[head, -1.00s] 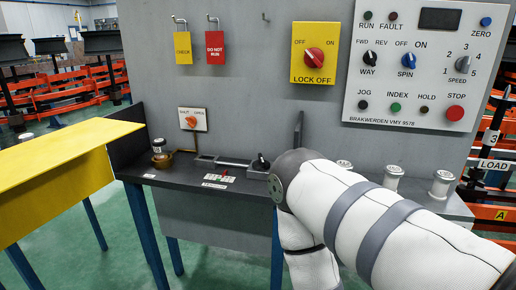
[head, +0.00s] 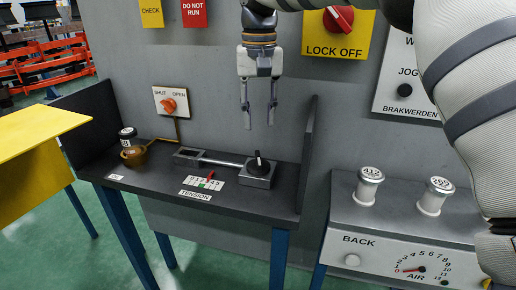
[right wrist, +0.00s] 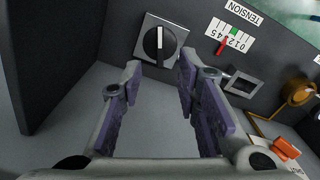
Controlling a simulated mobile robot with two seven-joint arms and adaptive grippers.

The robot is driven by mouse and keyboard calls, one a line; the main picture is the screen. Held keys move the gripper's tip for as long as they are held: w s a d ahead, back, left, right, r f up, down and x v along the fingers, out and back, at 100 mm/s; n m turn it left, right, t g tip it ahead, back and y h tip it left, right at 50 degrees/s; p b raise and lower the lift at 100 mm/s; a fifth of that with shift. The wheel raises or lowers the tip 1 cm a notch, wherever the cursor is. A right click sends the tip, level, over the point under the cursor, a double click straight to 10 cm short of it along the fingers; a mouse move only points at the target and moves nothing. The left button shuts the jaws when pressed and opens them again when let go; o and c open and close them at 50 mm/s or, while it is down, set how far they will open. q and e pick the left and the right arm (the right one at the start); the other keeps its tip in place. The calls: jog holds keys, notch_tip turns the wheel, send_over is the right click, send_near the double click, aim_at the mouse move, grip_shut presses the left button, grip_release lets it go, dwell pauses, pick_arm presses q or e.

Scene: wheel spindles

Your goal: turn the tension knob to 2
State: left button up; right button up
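The tension knob (head: 259,163) is black with a white pointer line, on a square grey block at the right end of the dark shelf. In the right wrist view the knob (right wrist: 159,44) lies beyond my fingertips, roughly in line with the gap between them. The TENSION scale (head: 204,182) left of it has a green mark and a red pointer (head: 211,175); its exact reading is too small to tell. My right gripper (head: 258,117) is open and empty, pointing down above the knob and apart from it. It also shows in the right wrist view (right wrist: 160,75). My left gripper is out of view.
An upright dark plate (head: 308,145) stands at the shelf's right end, close to the knob. An orange SHUT/OPEN knob (head: 169,105) and a brass cup (head: 134,154) are to the left. The grey panel rises behind. White weights (head: 368,187) stand to the right.

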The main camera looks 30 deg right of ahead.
aim_at(259, 160)
notch_tip(259, 160, down, 11)
jog(key=shift+s+r, duration=0.1)
jog(key=shift+r, duration=0.05)
grip_shut()
